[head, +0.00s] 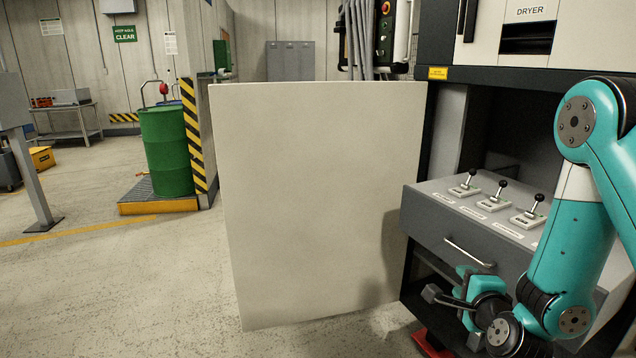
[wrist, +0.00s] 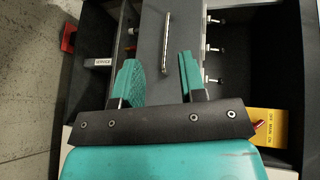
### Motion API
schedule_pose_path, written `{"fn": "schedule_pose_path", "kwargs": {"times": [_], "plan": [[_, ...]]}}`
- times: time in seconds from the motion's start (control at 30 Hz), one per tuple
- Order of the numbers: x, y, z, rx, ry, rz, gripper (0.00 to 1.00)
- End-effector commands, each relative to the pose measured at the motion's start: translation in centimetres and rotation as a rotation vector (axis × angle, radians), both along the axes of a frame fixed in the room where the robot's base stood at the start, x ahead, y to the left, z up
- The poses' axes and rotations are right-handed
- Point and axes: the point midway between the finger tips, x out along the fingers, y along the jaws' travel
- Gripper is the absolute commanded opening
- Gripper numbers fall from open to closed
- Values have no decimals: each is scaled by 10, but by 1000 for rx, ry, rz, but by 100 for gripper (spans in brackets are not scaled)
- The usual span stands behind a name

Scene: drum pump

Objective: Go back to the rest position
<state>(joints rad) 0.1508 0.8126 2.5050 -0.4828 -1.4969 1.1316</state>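My gripper (head: 450,285) is low at the right of the head view, in front of and below the handle of a grey drawer. In the wrist view my gripper (wrist: 160,78) has its two teal finger pads apart, with nothing held between them. The drawer (head: 425,220) sticks out of a dark cabinet. Its bar handle (head: 470,252) is clear of my fingers; the handle also shows in the wrist view (wrist: 167,42), ahead of the fingertips. Several lever switches (head: 494,203) stand on the drawer's top. My arm hides part of the drawer's right side.
A large pale door panel (head: 320,200) stands open left of the cabinet. The dryer unit (head: 520,30) is above the drawer. A green drum (head: 166,150) stands on a yellow-edged platform at the back left. The floor at left front is clear.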

Motion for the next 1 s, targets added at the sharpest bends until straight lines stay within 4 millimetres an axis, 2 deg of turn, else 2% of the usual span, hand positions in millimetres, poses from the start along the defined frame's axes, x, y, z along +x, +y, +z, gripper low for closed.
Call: {"fn": "schedule_pose_path", "kwargs": {"times": [0.03,0.13,0.27,0.4,0.5,0.6,0.7,0.8,0.9,1.0], "plan": [[4,21,24,-44,35,96,38],[1,66,54,-163,137,323,38],[-25,120,91,-345,244,639,38],[-74,163,131,-567,322,991,38],[-120,182,158,-738,356,1244,38],[-168,188,182,-901,380,1484,38],[-210,186,201,-1039,391,1684,38],[-241,179,213,-1135,402,1831,38],[-258,173,219,-1187,408,1917,38],[-265,170,221,-1206,413,1952,38]]}}
